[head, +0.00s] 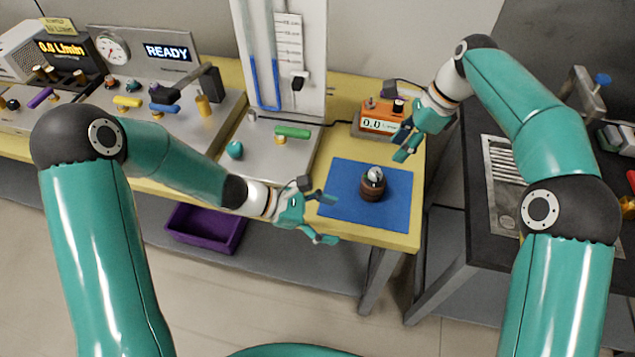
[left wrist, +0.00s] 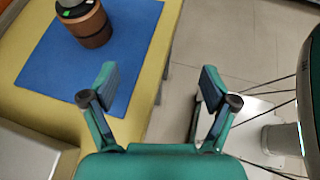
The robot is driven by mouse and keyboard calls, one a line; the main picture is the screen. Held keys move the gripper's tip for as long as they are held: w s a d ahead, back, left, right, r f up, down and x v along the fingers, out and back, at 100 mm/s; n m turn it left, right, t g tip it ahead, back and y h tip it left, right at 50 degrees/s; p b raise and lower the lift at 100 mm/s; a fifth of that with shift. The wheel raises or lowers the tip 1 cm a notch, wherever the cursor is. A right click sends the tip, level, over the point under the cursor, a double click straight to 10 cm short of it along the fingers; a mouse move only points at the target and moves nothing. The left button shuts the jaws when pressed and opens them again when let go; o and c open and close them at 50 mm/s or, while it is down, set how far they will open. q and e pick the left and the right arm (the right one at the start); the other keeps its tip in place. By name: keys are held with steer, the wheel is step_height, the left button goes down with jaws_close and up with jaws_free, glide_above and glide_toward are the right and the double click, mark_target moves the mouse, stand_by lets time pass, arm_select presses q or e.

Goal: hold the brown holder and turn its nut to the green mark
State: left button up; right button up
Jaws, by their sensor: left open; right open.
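The brown holder (head: 371,188) stands upright on the blue mat (head: 341,178) on the yellow table. Its nut (head: 376,174) is the silvery top piece. In the left wrist view the brown holder (left wrist: 96,34) is at the upper left, with a green mark (left wrist: 68,13) on its dark top, cut by the frame edge. My left gripper (head: 328,218) is open and empty, left of the holder near the table's front edge; its fingers (left wrist: 155,85) also show apart in the left wrist view. My right gripper (head: 402,144) is open and empty, above and right of the holder.
An orange meter reading 0.0 (head: 379,117) stands behind the mat. A manometer panel (head: 285,50) on a grey base with a green-handled valve (head: 292,132) is to the left. A purple bin (head: 206,228) sits below the table. A dark bench (head: 480,220) is at the right.

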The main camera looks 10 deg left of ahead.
mark_target(380, 187)
arm_select(q)
steer(key=w+a+n+t, duration=0.1)
steer(key=w, duration=0.1)
steer(key=w+a+r+n+t, duration=0.1)
steer(key=w, duration=0.1)
steer(key=w+a+r+n+t, duration=0.1)
steer(key=w, duration=0.1)
steer(key=shift+w+a+r, duration=0.25)
steer(key=shift+w+a, duration=0.05)
steer(key=shift+w, duration=0.1)
steer(key=x, duration=1.6)
steer(key=shift+w+d, duration=0.2)
steer(key=shift+w, duration=0.15)
jaws_close()
